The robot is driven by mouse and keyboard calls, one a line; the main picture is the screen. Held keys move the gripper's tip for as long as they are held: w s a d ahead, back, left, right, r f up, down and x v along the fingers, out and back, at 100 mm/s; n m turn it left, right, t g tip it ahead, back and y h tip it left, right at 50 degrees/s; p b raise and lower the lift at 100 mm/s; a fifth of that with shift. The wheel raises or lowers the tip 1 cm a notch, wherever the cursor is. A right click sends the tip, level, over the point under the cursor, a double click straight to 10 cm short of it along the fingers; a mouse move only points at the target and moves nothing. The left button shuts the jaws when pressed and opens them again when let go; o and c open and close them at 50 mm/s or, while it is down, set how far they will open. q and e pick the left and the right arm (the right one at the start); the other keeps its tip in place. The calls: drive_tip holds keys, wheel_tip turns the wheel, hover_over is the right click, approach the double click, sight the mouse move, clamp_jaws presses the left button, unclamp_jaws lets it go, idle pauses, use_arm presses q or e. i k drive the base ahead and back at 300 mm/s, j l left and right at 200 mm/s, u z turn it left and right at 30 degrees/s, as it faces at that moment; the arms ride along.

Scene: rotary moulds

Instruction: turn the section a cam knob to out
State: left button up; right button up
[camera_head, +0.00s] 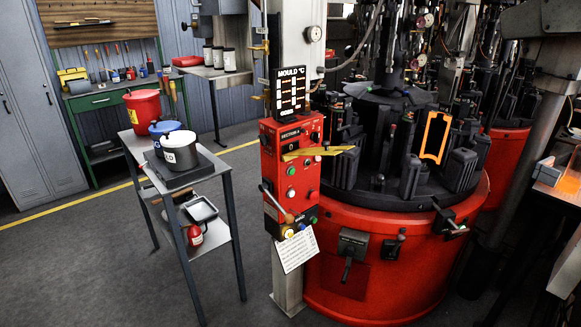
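A red control box (271,165) stands on a pale post left of the round red machine (365,275). Its upper label (290,134) seems to read "SECTION A", in small print. A small black knob (316,137) sits at the upper right of its face. Green buttons are lower on the face, and a lever with a tan ball end (288,217) slants across the lower left. A yellow strip-like piece (318,152) crosses the upper face. I cannot tell which control is the cam knob or read its setting. Neither of my grippers is visible.
A "MOULD °C" display (291,93) stands on the box and a white sheet (296,249) hangs below it. A grey trolley (233,208) with pots stands at left. Dark moulds crowd the machine top, one framed in glowing orange (435,137). Floor in front left is clear.

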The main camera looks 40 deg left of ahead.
sight(265, 139)
drive_tip(key=u, duration=1.3)
drive_tip(key=i+u, duration=0.25)
drive_tip(key=u, duration=0.25)
drive_tip(key=i+l, duration=0.05)
